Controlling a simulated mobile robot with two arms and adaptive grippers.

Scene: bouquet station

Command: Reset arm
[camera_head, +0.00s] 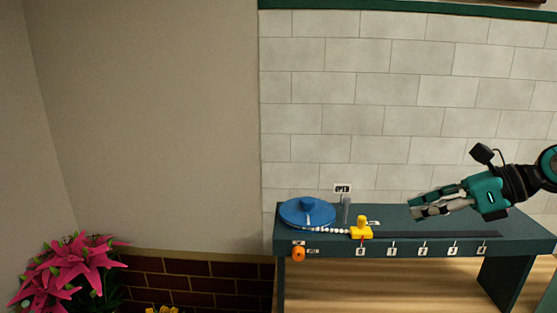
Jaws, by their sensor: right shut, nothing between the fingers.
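My right gripper (414,206) comes in from the right and hangs above the right half of a dark teal bench (400,240). Its fingers point left and are shut with nothing between them. It is apart from the yellow piece (361,229) on the bench's front part. My left gripper is not in view.
A blue round lid-like thing (307,212) sits at the bench's left end, beside a grey post (346,208) and a small "OPEN" sign (343,188). An orange knob (298,254) is on the front face. Pink flowers (75,265) stand at lower left. A tiled wall (400,110) is behind.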

